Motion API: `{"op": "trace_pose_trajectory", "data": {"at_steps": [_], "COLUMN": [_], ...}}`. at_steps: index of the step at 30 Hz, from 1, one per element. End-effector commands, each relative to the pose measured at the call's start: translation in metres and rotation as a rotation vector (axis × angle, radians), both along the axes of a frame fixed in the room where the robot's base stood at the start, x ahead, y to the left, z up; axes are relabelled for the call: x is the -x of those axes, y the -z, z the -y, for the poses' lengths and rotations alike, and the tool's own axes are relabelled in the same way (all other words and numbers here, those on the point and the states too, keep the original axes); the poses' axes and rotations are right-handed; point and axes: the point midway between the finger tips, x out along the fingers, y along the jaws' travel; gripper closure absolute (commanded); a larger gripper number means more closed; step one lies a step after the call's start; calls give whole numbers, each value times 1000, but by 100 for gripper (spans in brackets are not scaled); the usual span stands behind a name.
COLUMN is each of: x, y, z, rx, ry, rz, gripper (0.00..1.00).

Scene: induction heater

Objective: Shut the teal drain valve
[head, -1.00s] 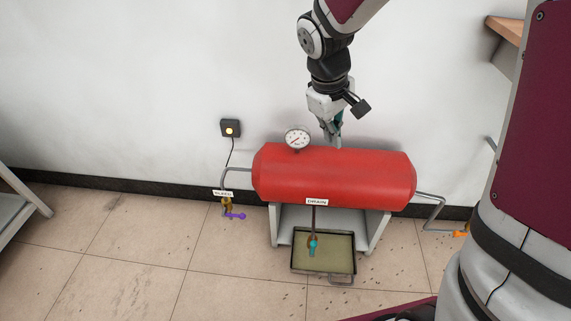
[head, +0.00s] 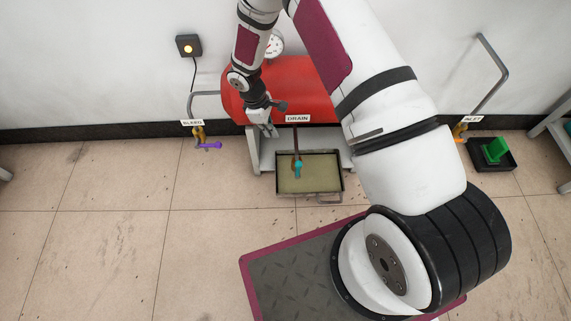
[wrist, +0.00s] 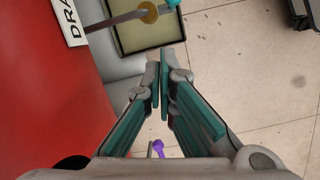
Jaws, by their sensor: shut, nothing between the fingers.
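The teal drain valve handle (head: 298,169) hangs at the lower end of the drain pipe, over a shallow tray (head: 330,187). In the wrist view a bit of the teal handle (wrist: 172,3) shows at the top edge, beside a brass fitting (wrist: 148,12). My gripper (head: 270,133) is in front of the red tank (head: 310,84), to the left of the DRAIN label (head: 298,118) and above and left of the teal handle. Its fingers (wrist: 164,70) are together and empty, apart from the valve.
A purple bleed handle (head: 209,146) is left of the tank; it also shows in the wrist view (wrist: 158,147). The inlet valve (head: 461,132) and a black tray with a green object (head: 496,150) are at right. Floor at left is clear.

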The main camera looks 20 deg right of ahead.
Motion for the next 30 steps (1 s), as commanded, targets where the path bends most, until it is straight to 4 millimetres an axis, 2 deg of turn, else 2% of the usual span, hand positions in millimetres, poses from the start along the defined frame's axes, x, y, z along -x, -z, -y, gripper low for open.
{"op": "trace_pose_trajectory", "data": {"at_steps": [1,6,10,23,26,30], "x": [3,10,12,13,15,18], "y": [22,60,70,75,84,108], "z": [-2,-7,-9,-8,-6,-2], "rx": [-3,-16,-19,-19,-18,-19], "ry": [-16,-52,-62,-63,-63,-61], "rz": [-16,-40,-46,-48,-49,-50], "gripper": [100,100,100,100,100,100]}}
